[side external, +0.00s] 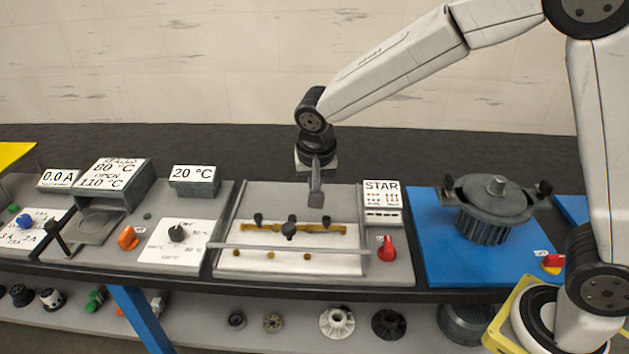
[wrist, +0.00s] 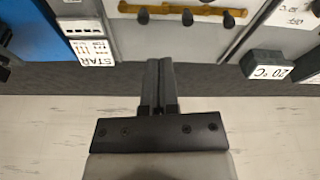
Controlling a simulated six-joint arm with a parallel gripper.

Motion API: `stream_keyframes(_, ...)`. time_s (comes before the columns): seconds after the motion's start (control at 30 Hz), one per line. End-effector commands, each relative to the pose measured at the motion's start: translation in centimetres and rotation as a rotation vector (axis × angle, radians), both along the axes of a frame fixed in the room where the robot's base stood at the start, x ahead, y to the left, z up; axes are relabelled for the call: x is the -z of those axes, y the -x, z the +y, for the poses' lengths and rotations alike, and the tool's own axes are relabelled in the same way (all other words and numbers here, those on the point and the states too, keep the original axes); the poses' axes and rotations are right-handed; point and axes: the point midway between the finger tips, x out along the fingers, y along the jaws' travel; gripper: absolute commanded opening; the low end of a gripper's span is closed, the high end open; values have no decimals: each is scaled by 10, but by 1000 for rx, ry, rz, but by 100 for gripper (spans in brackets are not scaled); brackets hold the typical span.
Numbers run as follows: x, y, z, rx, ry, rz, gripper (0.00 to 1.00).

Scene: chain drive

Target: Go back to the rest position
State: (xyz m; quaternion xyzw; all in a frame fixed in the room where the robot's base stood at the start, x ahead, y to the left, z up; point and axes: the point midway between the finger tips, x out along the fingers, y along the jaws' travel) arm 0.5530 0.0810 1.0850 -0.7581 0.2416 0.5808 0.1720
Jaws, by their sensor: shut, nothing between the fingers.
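My gripper (side external: 315,198) hangs from my arm above the back part of the grey fixture panel (side external: 235,230), pointing down. In the wrist view my gripper (wrist: 160,66) has its two dark fingers together, with nothing between them. A brass-coloured bar (side external: 320,228) with black knobs lies on the panel's white plate, below and in front of the fingers. The bar also shows at the top of the wrist view (wrist: 170,10). My fingertips look apart from the bar and the panel.
The STAR sign (side external: 382,188) and a red knob (side external: 387,248) stand right of the panel. A grey lidded pot (side external: 488,230) sits on a blue mat (side external: 428,262). The 20 °C display (side external: 194,175) is left. A lower shelf holds wheels (side external: 337,321). The space above the bench is free.

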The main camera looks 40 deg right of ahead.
Motion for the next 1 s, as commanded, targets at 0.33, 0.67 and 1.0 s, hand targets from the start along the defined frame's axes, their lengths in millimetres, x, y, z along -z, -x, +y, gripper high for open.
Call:
stream_keyframes(0.33,23,69,-45,-280,-42,47,0)
stream_keyframes(0.67,44,136,-73,-512,-44,40,0)
stream_keyframes(1.0,52,162,-81,-601,-30,30,0)
